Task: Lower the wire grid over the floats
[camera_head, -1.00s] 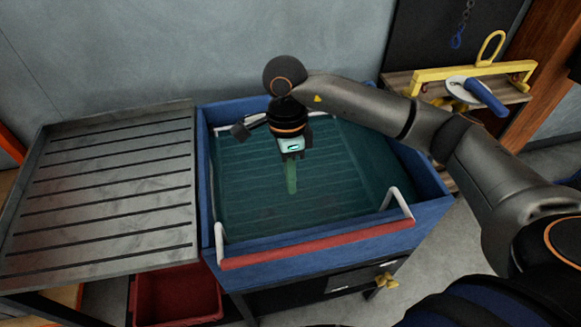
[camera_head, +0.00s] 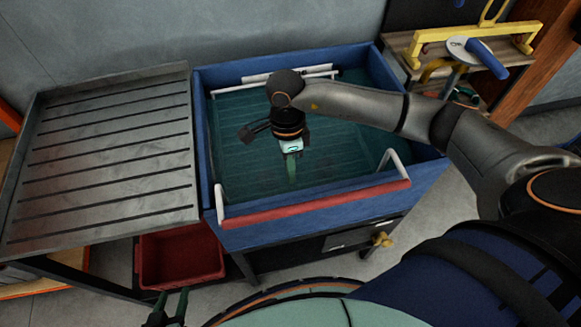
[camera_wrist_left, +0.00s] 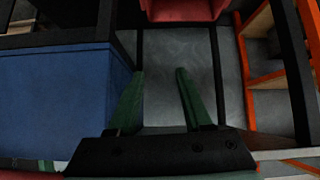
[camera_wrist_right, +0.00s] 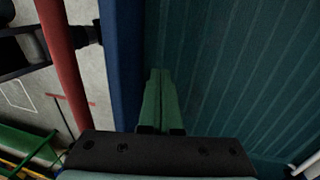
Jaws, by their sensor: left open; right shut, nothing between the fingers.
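A blue tank (camera_head: 207,140) holds teal water or lining with a ribbed, slatted pattern. A red bar (camera_head: 315,203) with white bent ends lies along its near rim, and a white bar (camera_head: 285,74) spans its far side. I cannot tell whether these bars belong to the wire grid. I cannot make out any floats. My right gripper (camera_head: 291,185) points down inside the tank, shut and empty, behind the red bar; its green fingers show together in the right wrist view (camera_wrist_right: 160,75). My left gripper (camera_head: 171,295) is open and empty, low in front of the tank.
A grooved metal draining table (camera_head: 110,160) adjoins the tank on the left. A red bin (camera_head: 180,257) sits below, also in the left wrist view (camera_wrist_left: 185,10). A brass valve (camera_head: 381,240) sticks out in front.

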